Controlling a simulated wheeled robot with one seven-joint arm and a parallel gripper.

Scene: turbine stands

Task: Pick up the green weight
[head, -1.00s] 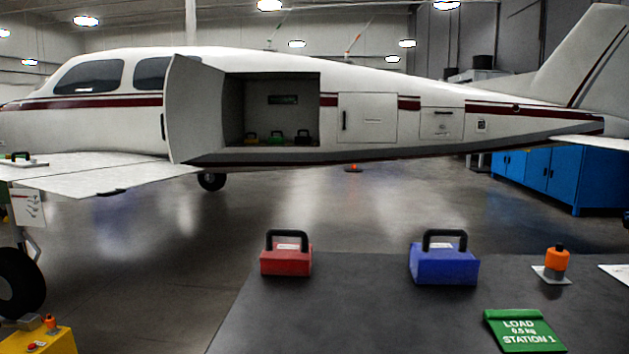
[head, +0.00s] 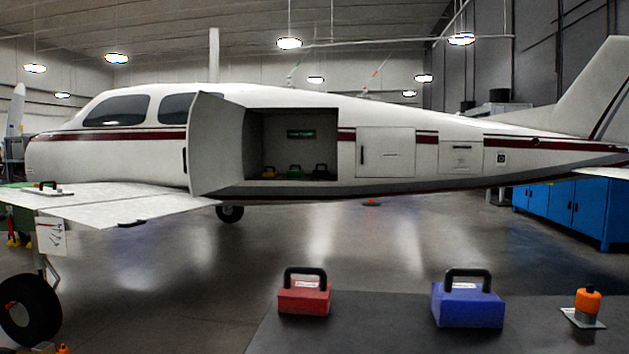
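Several small weights with dark handles sit in the open cargo bay (head: 256,130) of the white aircraft, far from me. The middle one looks like a green weight (head: 295,172), between a yellow weight (head: 269,173) and a reddish one (head: 320,174). They are small and their colours are hard to make out. My gripper is not in view.
A dark table (head: 385,320) in front bears a red weight (head: 304,299), a blue weight (head: 467,306) and an orange beacon (head: 587,301). The aircraft's wing (head: 130,205) juts out at left. Open floor (head: 330,245) lies between table and aircraft.

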